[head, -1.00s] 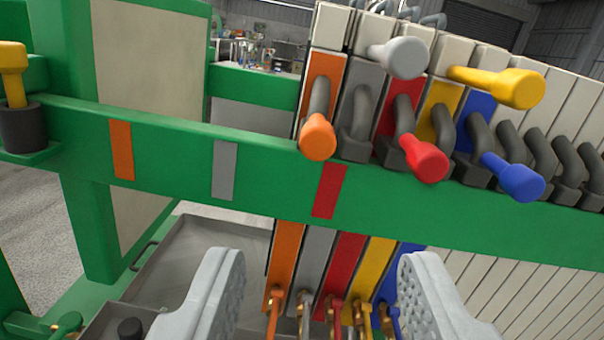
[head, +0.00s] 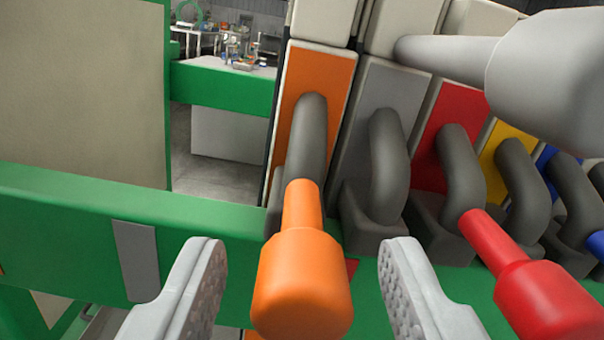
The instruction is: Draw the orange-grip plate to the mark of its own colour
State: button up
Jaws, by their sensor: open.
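The orange-grip plate (head: 331,75) is the leftmost of a packed row, with an orange panel on its face. A dark curved handle carries its orange grip (head: 302,285), which points toward me. My gripper (head: 303,278) is open, with one finger on each side of the orange grip and a visible gap on both sides. The orange mark on the green rail (head: 60,205) is almost out of view, with only a sliver (head: 2,269) at the left edge.
A grey mark (head: 137,262) is on the rail, and the red mark is mostly hidden behind the grip. To the right, a red grip (head: 550,305) and a large light-grey grip (head: 555,80) stick out close by. The gap left of the plate is free.

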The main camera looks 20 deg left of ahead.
aim_at(304, 227)
jog(key=shift+x, duration=1.55)
jog(key=shift+a, duration=0.1)
grip_shut()
